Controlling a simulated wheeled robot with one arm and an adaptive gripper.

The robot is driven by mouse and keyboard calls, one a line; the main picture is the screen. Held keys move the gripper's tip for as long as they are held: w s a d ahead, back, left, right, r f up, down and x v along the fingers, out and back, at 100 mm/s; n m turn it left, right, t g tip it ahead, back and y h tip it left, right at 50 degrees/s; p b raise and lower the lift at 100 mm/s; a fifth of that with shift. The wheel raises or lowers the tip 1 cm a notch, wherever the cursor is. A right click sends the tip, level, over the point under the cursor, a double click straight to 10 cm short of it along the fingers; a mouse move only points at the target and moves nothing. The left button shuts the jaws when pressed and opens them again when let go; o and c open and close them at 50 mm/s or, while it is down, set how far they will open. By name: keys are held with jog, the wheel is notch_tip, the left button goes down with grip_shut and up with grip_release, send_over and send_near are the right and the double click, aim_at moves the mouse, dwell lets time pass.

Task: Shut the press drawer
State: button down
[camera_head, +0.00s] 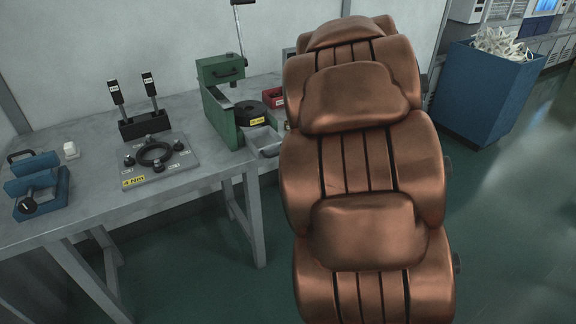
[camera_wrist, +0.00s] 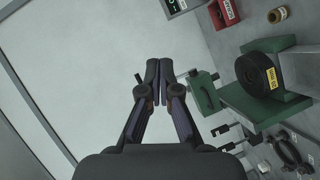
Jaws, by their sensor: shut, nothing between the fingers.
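The green press (camera_head: 222,112) stands at the right end of the table, its long lever raised. A light grey drawer (camera_head: 266,141) appears pulled out at its front right, near the table edge; my arm hides part of that area. A black round die with a yellow label (camera_head: 251,113) sits on the press. In the wrist view the press (camera_wrist: 250,104) lies at the right, with the black die (camera_wrist: 255,73) on it. My gripper (camera_wrist: 158,64) is shut and empty, pointing towards the wall, apart from the press. The head view does not show my gripper.
On the grey table (camera_head: 100,210) are a plate with a black ring (camera_head: 154,155), a stand with two black-handled tools (camera_head: 143,122) and a blue clamp (camera_head: 38,185). A red bin (camera_head: 272,97) stands behind the press. A blue bin (camera_head: 485,95) stands on the floor at right.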

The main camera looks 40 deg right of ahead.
jog(key=w+d+f+n+t+y+b, duration=0.2)
jog(key=w+f+n+t+y+b, duration=0.15)
jog(key=f+n, duration=0.2)
jog(key=n+g+y+b, duration=0.5)
jog(key=n+y+b, duration=0.2)
jog(key=n+y, duration=0.6)
send_near(271, 157)
jog(key=w, duration=0.1)
jog(key=w+a+f+m+y, duration=0.1)
jog(key=w+f+y+b, duration=0.1)
jog(key=shift+w+a+f+m, duration=0.2)
jog(key=shift+a+m, duration=0.1)
jog(key=shift+m, duration=0.05)
jog(key=shift+w+f, duration=0.1)
jog(key=shift+w, duration=0.55)
